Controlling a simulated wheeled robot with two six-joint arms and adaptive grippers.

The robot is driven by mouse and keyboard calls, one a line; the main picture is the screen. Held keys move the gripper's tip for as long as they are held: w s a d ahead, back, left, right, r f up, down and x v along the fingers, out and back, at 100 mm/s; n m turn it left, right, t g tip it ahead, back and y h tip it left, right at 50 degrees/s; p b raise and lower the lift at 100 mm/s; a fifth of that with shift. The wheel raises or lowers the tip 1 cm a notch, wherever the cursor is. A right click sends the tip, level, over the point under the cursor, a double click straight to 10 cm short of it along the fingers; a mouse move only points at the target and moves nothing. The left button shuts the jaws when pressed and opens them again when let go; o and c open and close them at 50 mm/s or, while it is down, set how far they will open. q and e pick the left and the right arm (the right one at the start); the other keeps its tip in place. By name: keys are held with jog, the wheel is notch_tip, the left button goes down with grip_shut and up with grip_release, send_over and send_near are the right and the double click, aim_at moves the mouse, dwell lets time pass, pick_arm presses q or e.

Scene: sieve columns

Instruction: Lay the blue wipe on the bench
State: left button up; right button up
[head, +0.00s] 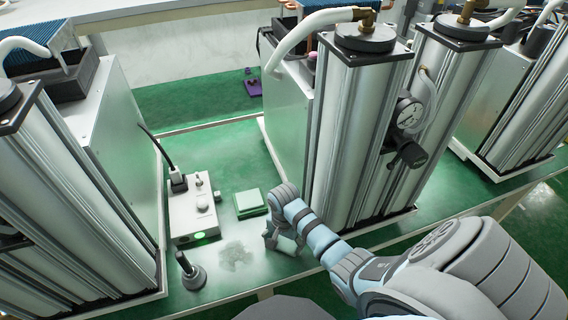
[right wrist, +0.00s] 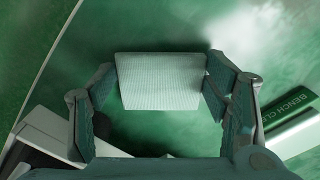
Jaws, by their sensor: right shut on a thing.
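The wipe (right wrist: 160,80) shows in the right wrist view as a flat, pale, ribbed rectangle, more whitish than blue. My right gripper (head: 284,241) is shut on it, with a finger at each side of the wipe (right wrist: 160,98). In the head view the gripper points down low over the green bench (head: 222,283), just right of a pale smear (head: 236,256). The wipe is mostly hidden by the fingers there. I cannot tell whether it touches the bench. My left gripper is not in view.
A green box (head: 250,203) lies behind the gripper; its lettering begins "BENCH CL" in the right wrist view. A control box (head: 193,212) with a lit green light stands left. A black knob post (head: 190,271) is near the front edge. Tall metal columns (head: 350,130) rise close behind my right arm.

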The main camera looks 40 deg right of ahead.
aim_at(284, 244)
jog(key=o, duration=1.5)
jog(key=shift+f, duration=0.1)
jog(key=shift+c, duration=0.2)
notch_tip(284, 244, up, 12)
jog(key=p, duration=0.3)
jog(key=shift+r+p, duration=0.25)
jog(key=shift+p, duration=0.1)
